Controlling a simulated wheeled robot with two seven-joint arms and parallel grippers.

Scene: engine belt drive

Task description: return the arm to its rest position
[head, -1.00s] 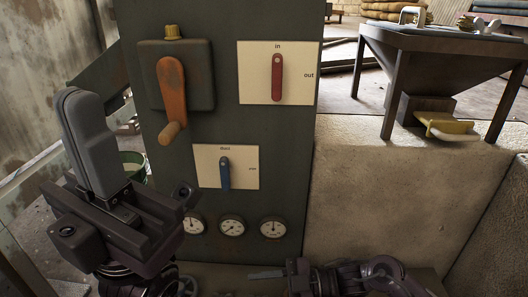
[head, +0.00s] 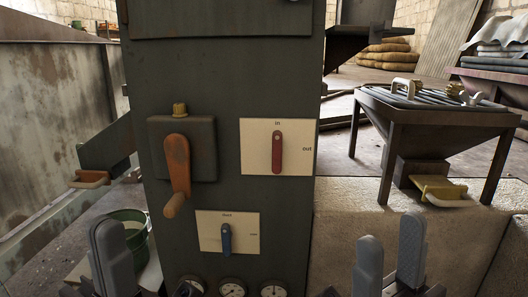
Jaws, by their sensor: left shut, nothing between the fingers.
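My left gripper (head: 107,232) is at the bottom left, its grey fingers pointing up and shut with nothing held. It is in front of a green bucket and left of the dark machine panel (head: 228,72), apart from the panel's controls. My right gripper (head: 391,230) is at the bottom right, its two grey fingers upright and apart, with nothing between them. Both wrists are cut off by the lower edge. On the panel are an orange crank (head: 178,168) hanging down, a red lever (head: 277,152) upright towards "in", and a blue lever (head: 226,238), also upright.
Several gauges (head: 232,288) sit low on the panel, partly cut off. The green bucket (head: 128,222) stands at left. A dark metal stand (head: 440,118) with a yellow-handled drawer (head: 440,188) is at right, on a pale block (head: 345,215). Sacks (head: 385,55) lie behind.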

